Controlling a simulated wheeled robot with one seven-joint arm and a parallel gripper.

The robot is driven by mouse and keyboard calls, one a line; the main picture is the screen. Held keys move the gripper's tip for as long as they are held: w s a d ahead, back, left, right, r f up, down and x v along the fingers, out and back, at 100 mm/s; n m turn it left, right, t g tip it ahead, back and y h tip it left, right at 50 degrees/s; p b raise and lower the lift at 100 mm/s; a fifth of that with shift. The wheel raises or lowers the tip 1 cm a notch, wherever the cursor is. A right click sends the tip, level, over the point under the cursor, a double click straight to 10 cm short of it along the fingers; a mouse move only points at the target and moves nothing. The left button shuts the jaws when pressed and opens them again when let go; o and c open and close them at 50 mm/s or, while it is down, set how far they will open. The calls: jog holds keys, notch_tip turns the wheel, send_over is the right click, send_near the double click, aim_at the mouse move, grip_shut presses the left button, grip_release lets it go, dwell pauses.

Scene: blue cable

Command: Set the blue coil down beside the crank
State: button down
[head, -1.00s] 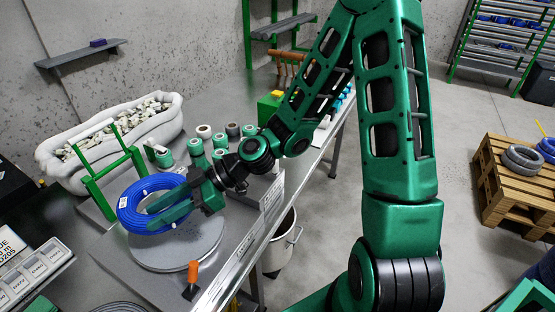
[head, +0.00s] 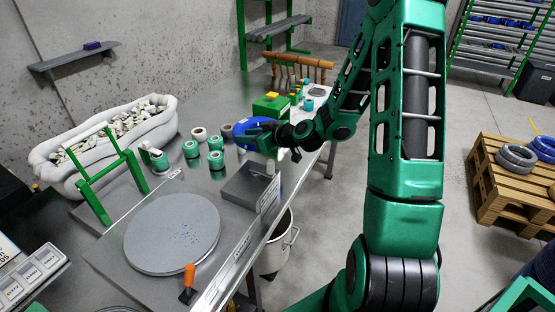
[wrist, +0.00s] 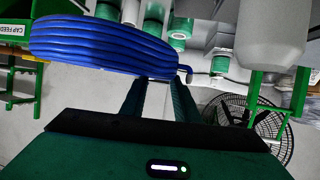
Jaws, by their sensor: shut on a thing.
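The blue coil (head: 255,133) is held in my gripper (head: 264,143) over the far part of the steel bench, by the green spools. In the wrist view the coil (wrist: 105,45) is seen edge-on at upper left, at the tips of my gripper's two dark fingers (wrist: 158,88). The fingers are shut on it; the exact contact is partly hidden. An orange-handled piece (head: 188,278), which looks like the crank, stands at the front edge of the round grey turntable (head: 172,240). The turntable is bare except for small blue specks.
Several green spools (head: 191,149) stand on the bench beyond a grey block (head: 247,186). A green frame (head: 97,172) and a white tub (head: 110,142) are at the left. A yellow-green box (head: 271,106) stands further back. A bucket (head: 279,246) is below the bench edge.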

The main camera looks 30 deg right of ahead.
jog(key=d+f+n+g+y, duration=0.2)
jog(key=d+f+n+y, duration=0.1)
jog(key=d, duration=0.6)
jog(key=shift+w+d+f, duration=0.1)
jog(key=shift+w+f, duration=0.05)
jog(key=shift+f, duration=2.4)
jog(key=shift+w+d+f, duration=0.1)
jog(key=shift+w+f, duration=0.05)
jog(key=shift+f, duration=2.4)
jog(key=c, duration=1.4)
grip_release()
jog(key=shift+f, duration=0.15)
jog(key=shift+o, duration=0.2)
